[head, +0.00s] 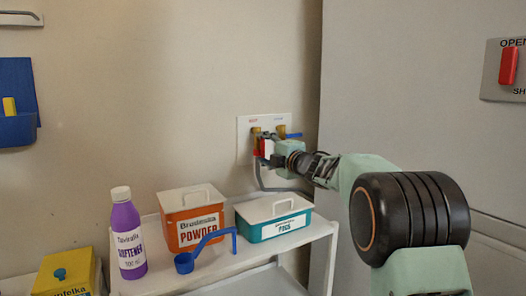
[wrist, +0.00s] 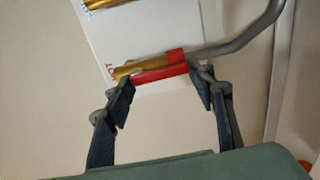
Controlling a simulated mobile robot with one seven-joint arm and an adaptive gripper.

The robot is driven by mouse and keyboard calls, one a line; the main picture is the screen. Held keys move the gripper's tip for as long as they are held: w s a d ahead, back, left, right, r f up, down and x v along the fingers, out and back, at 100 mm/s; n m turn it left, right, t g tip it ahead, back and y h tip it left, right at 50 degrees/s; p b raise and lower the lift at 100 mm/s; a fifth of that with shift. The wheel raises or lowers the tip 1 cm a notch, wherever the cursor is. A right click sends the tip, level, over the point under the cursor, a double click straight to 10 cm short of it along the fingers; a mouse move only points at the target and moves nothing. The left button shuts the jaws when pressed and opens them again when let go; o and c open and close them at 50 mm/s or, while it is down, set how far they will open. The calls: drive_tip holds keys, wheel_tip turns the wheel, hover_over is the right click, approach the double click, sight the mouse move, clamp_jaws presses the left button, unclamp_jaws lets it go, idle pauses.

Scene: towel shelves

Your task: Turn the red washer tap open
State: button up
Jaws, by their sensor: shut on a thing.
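The red washer tap (head: 263,147) is on the left side of a white wall plate (head: 243,128). My gripper (head: 268,151) is at it, shut on its red handle. In the wrist view, the red handle (wrist: 158,75) lies between the two fingertips of my gripper (wrist: 164,86), roughly parallel to the brass tap body (wrist: 143,66). A grey hose (wrist: 238,43) leads off from the red end of the tap. In the head view, my gripper covers part of the tap.
A blue tap (head: 292,135) is close on the right of the same plate. Below, a white shelf (head: 318,231) holds a purple softener bottle (head: 127,236), an orange powder box (head: 188,232), a teal pegs box (head: 273,230) and a blue scoop (head: 185,263). A tall grey panel (head: 400,100) stands right.

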drive_tip(key=shift+f, duration=0.1)
drive_tip(key=o, duration=1.1)
drive_tip(key=shift+o, duration=0.2)
drive_tip(key=v, duration=1.2)
